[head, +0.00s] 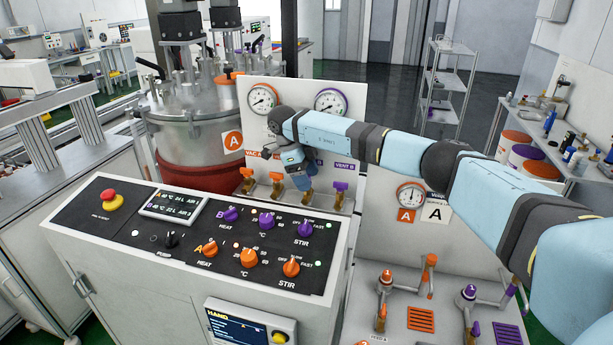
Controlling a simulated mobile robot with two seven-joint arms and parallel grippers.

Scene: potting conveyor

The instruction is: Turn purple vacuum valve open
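My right gripper (300,180) is in front of the valve panel (289,93), pointing down at the valve row. Its fingers hide the handle of the third valve from the left, whose brass body (307,197) shows just below. I cannot tell whether the fingers touch that handle or are open or shut. To the right stands a valve with a purple handle (340,186), under a purple VENT B label (344,167). Two orange-handled valves, a left one (247,173) and a right one (276,177), stand to the left. My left gripper is out of view.
A control console (190,228) with orange and purple knobs stands in front of the valve row. A steel vessel (194,125) with a red band is to the left. A lower panel (381,240) with more valves is at the right. My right arm crosses above it.

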